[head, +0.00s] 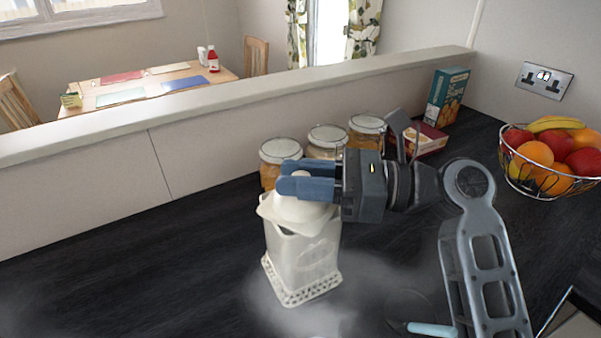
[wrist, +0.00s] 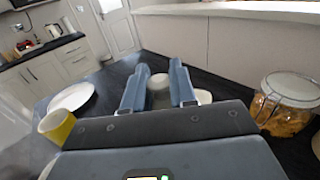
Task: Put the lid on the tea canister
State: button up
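The tea canister (head: 303,262) is a cream square tin with a pierced, lattice-like foot, upright on the dark worktop in the head view. Its white lid (head: 292,212) is at the canister's mouth, looking slightly turned against the body. I cannot tell whether it is seated or just above the rim. My gripper (head: 296,178) reaches in from the right, with its blue fingers on either side of the lid's round knob. In the wrist view the pale knob (wrist: 158,82) is between the fingertips, which appear closed on it. The fingers hide part of the lid.
Several glass jars (head: 281,152) stand behind the canister by the low wall, with boxes (head: 447,97) further right. A wire fruit bowl (head: 548,192) is at the far right. The wrist view shows a yellow cup (wrist: 57,124) and white plate (wrist: 72,97). The worktop left of the canister is clear.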

jog(key=shift+o, duration=0.8)
jog(key=shift+d+r+p, duration=0.1)
jog(key=shift+d+p, duration=0.2)
jog(key=shift+d, duration=0.2)
jog(key=s+d+p, duration=0.1)
jog(key=d+p, duration=0.2)
jog(key=d, duration=0.7)
